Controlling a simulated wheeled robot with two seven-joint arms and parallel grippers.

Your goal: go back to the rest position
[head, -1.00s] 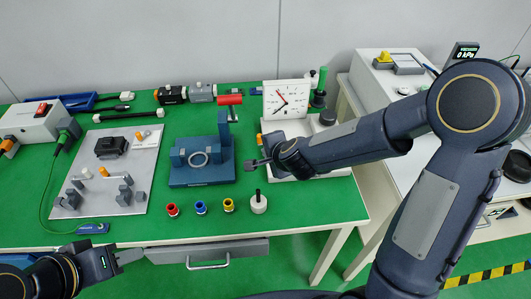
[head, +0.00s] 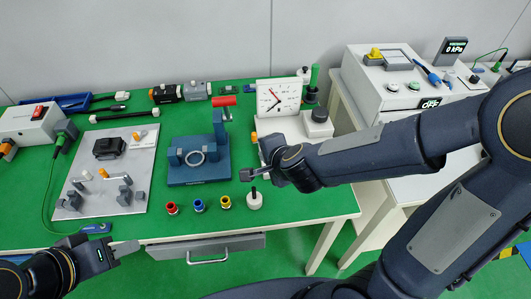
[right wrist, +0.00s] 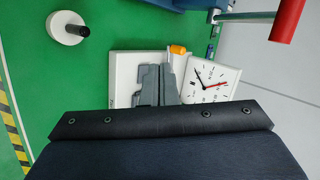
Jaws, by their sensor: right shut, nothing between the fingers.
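My right gripper (head: 248,174) is shut and empty. My left gripper (head: 124,249) is low on the left in the head view, near the bench's front edge and the drawer. Its fingers are too small to judge.
A white weight with a black peg (head: 254,201) stands below the right gripper. Red (head: 172,208), blue (head: 199,204) and yellow (head: 225,202) spools line the front. A red-handled clamp (head: 223,101) rises from the fixture. A second table with a pressure unit (head: 385,85) is at right.

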